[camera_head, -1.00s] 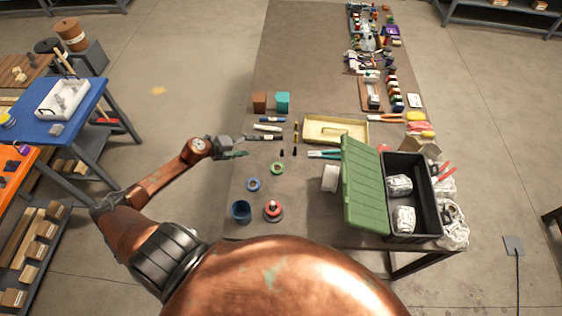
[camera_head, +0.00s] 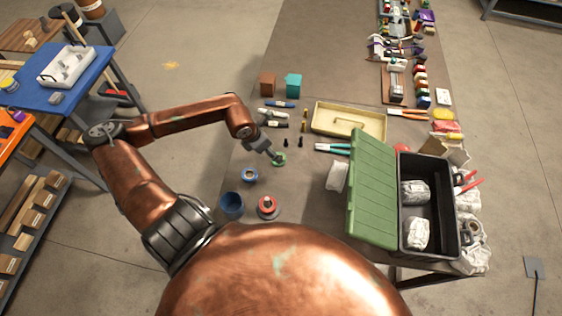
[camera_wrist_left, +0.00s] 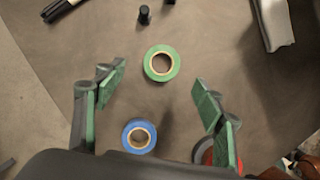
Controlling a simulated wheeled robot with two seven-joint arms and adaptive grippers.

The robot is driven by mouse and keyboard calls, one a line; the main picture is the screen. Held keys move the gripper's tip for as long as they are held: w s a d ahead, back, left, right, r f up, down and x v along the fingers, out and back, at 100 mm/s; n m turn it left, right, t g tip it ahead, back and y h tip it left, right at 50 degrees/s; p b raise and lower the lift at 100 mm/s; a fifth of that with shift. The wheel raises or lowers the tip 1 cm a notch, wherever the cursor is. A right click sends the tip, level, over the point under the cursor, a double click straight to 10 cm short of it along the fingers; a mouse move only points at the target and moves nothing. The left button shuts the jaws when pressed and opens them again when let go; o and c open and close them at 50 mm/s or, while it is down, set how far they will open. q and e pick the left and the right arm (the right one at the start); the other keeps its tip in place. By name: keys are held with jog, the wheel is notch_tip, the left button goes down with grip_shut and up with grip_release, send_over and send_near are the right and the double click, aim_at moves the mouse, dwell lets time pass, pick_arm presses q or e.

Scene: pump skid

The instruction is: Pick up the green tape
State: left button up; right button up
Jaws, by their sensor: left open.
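The green tape (camera_head: 279,159) is a small roll lying flat on the brown table; it also shows in the left wrist view (camera_wrist_left: 161,52), where its ring surrounds a tan core. My left gripper (camera_head: 275,157) is over the table, right by the green tape in the head view. In the left wrist view my left gripper (camera_wrist_left: 160,88) is open, with green-padded fingers to either side and the tape ahead between them, apart from both. Nothing is held. My right gripper is not in view.
A blue tape roll (camera_wrist_left: 139,133) lies close to the green one. A blue cup (camera_head: 231,205) and a red spool (camera_head: 268,206) stand nearer. A green-lidded toolbox (camera_head: 371,188) and a yellow tray (camera_head: 350,123) stand to the right. Markers (camera_head: 274,113) lie behind.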

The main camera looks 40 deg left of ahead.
pick_arm(q)
jog(key=x, duration=0.7)
jog(key=shift+d+f, duration=0.15)
jog(key=shift+f, duration=0.2)
jog(key=shift+s, duration=0.1)
jog(key=c, duration=1.1)
jog(key=shift+r, duration=0.1)
